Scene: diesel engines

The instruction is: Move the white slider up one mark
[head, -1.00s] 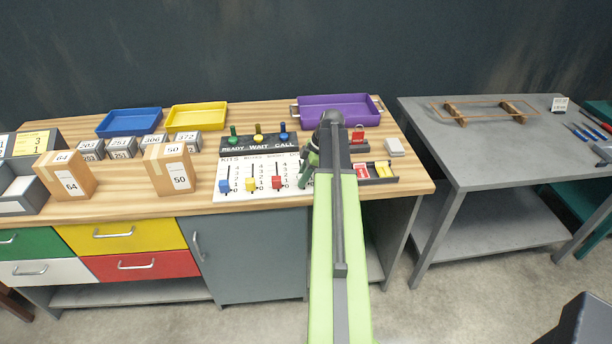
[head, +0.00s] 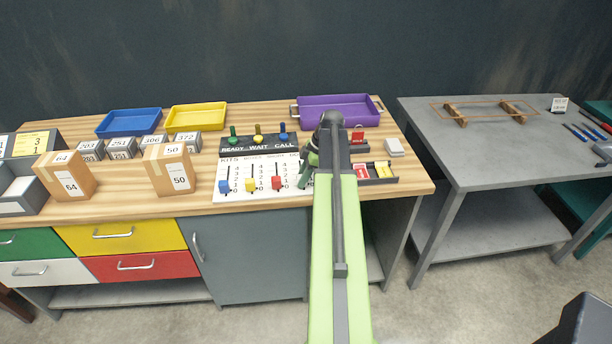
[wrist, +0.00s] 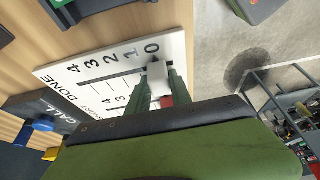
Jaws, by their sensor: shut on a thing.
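The white slider (wrist: 157,73) sits in the DONE column of the white slider board (wrist: 112,62), level with about the 0 mark in the wrist view. My gripper (wrist: 160,84) is shut on it, with a green finger on each side. A red slider block shows just past the fingers. In the head view my gripper (head: 309,172) is at the right end of the board (head: 236,169), and my arm hides the white slider there. The blue slider (head: 224,186), yellow slider (head: 250,184) and red slider (head: 277,183) stand low in their columns, to the left.
The READY, WAIT, CALL panel (head: 258,147) with knobs stands behind the board. A dark tray (head: 379,181) with red and yellow items lies right of my arm. A purple tray (head: 338,108) is at the back. Cardboard boxes (head: 168,171) stand to the left.

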